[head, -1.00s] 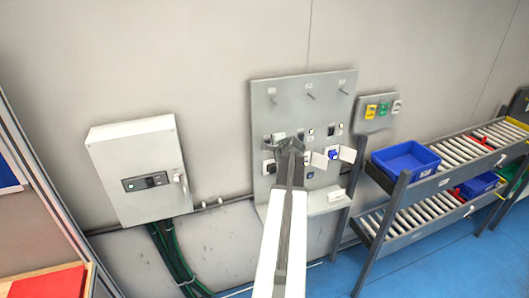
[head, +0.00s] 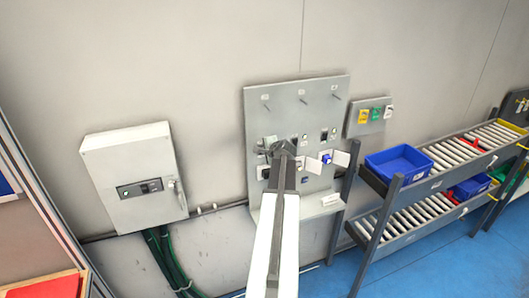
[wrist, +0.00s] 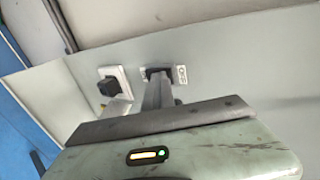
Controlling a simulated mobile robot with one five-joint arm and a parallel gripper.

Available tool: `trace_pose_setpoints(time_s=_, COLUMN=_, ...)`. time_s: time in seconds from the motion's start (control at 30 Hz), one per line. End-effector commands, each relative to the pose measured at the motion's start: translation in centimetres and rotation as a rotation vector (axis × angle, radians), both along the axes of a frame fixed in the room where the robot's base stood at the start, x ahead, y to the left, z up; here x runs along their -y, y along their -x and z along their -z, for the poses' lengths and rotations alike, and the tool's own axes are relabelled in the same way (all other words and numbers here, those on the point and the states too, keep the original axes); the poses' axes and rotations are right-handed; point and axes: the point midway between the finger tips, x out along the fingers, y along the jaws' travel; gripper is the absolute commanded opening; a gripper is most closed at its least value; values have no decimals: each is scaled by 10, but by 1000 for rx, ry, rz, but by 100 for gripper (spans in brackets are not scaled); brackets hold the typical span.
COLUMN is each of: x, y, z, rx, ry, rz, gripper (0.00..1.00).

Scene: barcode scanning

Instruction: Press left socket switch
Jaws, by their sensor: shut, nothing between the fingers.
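The grey socket panel (head: 258,118) is on the wall in the middle of the head view. My gripper (head: 283,148) is shut and empty, in front of the panel's left socket group, and hides part of it. In the wrist view, my gripper's closed fingers (wrist: 158,88) point at a dark switch (wrist: 155,72) with a small white label beside it. The fingertips overlap the switch; I cannot tell if they touch it. A black plug (wrist: 109,87) sits in a white socket to the left of the switch. The right switch (head: 324,135) is dark and clear of my arm.
A blue socket (head: 327,158) with an open white flap is right of my gripper. A grey electrical cabinet (head: 133,172) hangs to the left. A small panel with coloured tags (head: 370,116) and a roller rack with a blue bin (head: 399,162) are to the right.

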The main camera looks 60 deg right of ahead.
Motion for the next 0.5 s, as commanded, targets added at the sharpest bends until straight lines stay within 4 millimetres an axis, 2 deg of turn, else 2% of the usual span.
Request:
trace_pose_setpoints(time_s=0.07, x=-3, y=-2, z=-5, rx=11, ry=4, rz=1, gripper=0)
trace_pose_setpoints(time_s=0.27, x=-31, y=19, z=-11, rx=6, ry=3, rz=-5, gripper=0)
trace_pose_setpoints(time_s=0.33, x=-39, y=32, z=-27, rx=5, ry=1, rz=-2, gripper=0)
trace_pose_setpoints(time_s=0.5, x=-60, y=59, z=-50, rx=3, ry=1, rz=0, gripper=0)
